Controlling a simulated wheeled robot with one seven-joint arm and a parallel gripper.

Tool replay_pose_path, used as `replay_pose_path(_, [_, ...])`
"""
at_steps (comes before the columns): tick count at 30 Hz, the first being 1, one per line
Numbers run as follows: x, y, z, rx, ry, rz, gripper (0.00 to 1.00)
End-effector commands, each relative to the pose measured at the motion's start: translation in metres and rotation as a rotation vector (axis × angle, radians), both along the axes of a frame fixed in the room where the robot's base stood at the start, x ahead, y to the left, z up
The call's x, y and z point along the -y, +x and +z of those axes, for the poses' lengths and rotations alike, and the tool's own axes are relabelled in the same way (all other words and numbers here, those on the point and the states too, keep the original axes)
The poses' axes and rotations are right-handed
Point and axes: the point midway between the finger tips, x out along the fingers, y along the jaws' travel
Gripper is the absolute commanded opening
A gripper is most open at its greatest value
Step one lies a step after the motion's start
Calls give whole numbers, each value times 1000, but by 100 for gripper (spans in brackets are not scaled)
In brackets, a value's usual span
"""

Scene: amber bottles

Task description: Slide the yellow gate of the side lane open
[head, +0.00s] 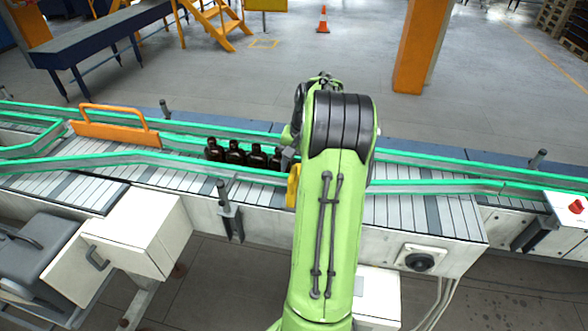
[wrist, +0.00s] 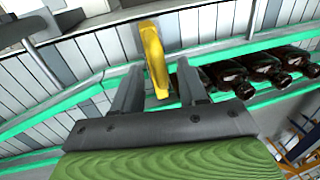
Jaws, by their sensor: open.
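The yellow gate (head: 292,186) shows as a narrow upright piece at the near rail of the conveyor, partly hidden behind my green arm. In the wrist view the yellow gate (wrist: 154,60) rises between the two fingers of my gripper (wrist: 158,88), which are apart with a gap on each side of it. My gripper (head: 287,158) is mostly hidden by the arm in the head view. Several dark amber bottles (head: 235,152) stand in a row in the lane just left of the gate; they also show in the wrist view (wrist: 228,76).
An orange gate with a handle (head: 115,127) stands on the conveyor at the left. Green guide rails (head: 440,182) line the belt. A white box with a red button (head: 575,207) is at the right. An orange pillar (head: 420,45) stands behind; the floor beyond is mostly clear.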

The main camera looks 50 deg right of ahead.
Motion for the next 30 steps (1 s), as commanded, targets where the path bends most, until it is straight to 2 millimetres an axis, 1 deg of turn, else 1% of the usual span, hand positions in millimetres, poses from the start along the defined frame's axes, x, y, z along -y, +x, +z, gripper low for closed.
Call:
replay_pose_path(1, [-1, 1, -4, -1, 0, 0, 42])
replay_pose_path(3, [-1, 1, -6, 0, -1, 1, 42])
replay_pose_path(9, [-1, 1, -6, 0, -1, 1, 42])
replay_pose_path(11, [-1, 1, -6, 0, -1, 1, 35])
replay_pose_path(15, [-1, 1, -6, 0, -1, 1, 13])
replay_pose_path(18, [-1, 1, -6, 0, -1, 1, 0])
replay_pose_path(30, [-1, 1, -5, 0, -1, 1, 0])
